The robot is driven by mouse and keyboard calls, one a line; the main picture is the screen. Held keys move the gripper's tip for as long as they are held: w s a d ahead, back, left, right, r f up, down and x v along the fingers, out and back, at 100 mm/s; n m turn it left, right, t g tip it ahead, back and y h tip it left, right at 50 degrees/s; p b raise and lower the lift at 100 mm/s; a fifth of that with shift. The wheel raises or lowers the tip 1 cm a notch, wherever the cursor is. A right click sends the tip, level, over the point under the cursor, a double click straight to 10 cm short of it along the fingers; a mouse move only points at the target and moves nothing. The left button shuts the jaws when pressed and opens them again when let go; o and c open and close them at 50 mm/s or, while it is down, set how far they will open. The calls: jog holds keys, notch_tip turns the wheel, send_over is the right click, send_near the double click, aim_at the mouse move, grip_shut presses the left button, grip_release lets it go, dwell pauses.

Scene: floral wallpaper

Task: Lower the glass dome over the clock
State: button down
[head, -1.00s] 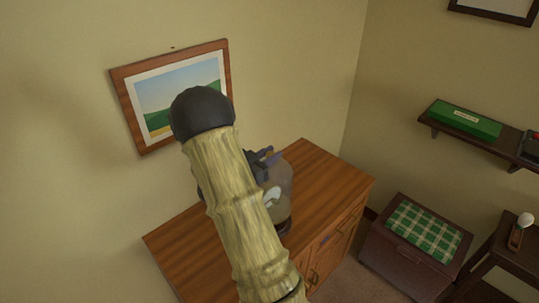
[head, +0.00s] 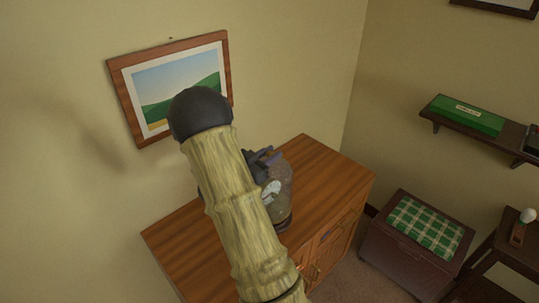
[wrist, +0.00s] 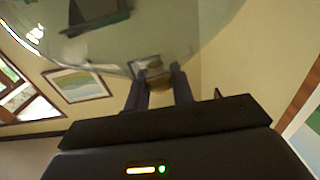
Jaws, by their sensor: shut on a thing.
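The glass dome (head: 284,178) is a clear, greyish shape above the dark wood cabinet, partly hidden behind my arm. Its curved glass (wrist: 150,35) fills the top of the wrist view. My gripper (head: 268,155) is at the dome's top. In the wrist view its two fingers (wrist: 158,88) are shut on the dome's brownish knob (wrist: 154,70). The clock's pale face (head: 271,191) shows within the dome's outline, beside my arm. A dark round base (head: 284,222) shows below. I cannot tell whether the dome's rim touches the base.
The wooden cabinet (head: 325,180) has bare top to the right of the dome and at the front left. A framed landscape picture (head: 175,80) hangs on the wall behind. A chest with a green checked cushion (head: 425,225) and a wall shelf (head: 482,126) stand off to the right.

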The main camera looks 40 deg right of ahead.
aim_at(270, 183)
jog(key=shift+f, duration=0.1)
jog(key=shift+f+b, duration=0.75)
jog(key=shift+f, duration=0.15)
jog(key=shift+f+b, duration=0.7)
jog(key=shift+f, duration=0.2)
jog(key=c, duration=1.1)
grip_release()
